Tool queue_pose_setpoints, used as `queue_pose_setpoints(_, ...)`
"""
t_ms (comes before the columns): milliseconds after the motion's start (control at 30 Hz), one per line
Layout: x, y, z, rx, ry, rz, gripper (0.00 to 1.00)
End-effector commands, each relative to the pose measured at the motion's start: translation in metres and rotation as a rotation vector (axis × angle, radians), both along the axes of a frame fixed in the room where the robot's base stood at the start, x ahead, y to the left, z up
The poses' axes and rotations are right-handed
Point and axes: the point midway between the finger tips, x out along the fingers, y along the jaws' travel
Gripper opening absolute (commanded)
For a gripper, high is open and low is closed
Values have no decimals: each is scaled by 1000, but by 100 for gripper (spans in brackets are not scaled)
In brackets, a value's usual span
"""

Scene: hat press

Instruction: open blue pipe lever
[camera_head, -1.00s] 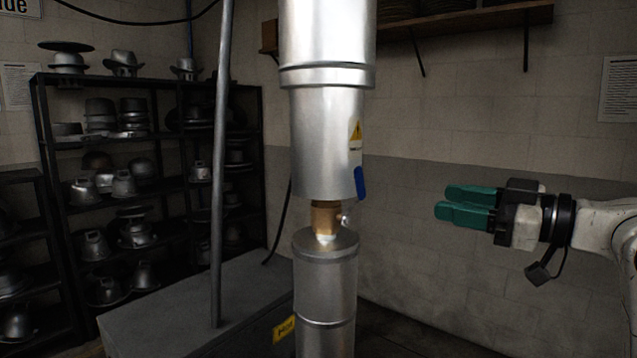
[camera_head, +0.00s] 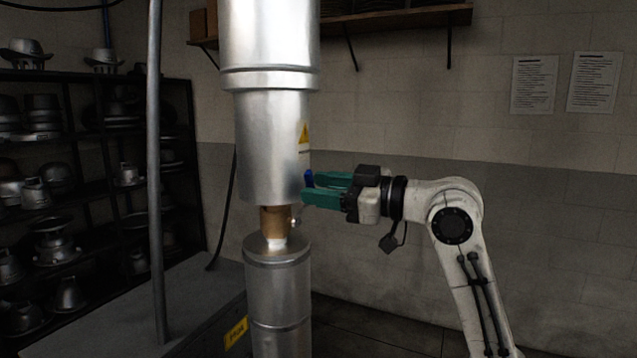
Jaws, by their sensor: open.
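The blue lever (camera_head: 309,179) is on the right side of the silver pipe (camera_head: 270,150), just above the brass fitting (camera_head: 275,221). Only a small blue part of it shows; the rest is hidden by my gripper. My gripper (camera_head: 307,188), with green fingers, reaches in from the right. Its fingertips are at the lever, close to the pipe's side. The fingers are open, one above the other in the picture. I cannot tell whether they touch the lever or whether it lies between them.
A thin grey upright pole (camera_head: 156,170) stands left of the pipe on a grey platform (camera_head: 120,310). Black shelves (camera_head: 190,150) with metal hat forms stand at the left. A wooden wall shelf (camera_head: 400,20) is above. The space right of my arm is clear.

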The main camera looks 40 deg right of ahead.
Motion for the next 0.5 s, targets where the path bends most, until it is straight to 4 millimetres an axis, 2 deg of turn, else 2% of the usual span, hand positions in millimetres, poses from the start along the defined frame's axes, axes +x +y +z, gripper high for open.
queue_pose_setpoints(133,8,4,0,0,-1,0,45)
queue_pose_setpoints(400,9,4,0,0,-1,0,45)
queue_pose_setpoints(500,9,4,0,0,0,0,37)
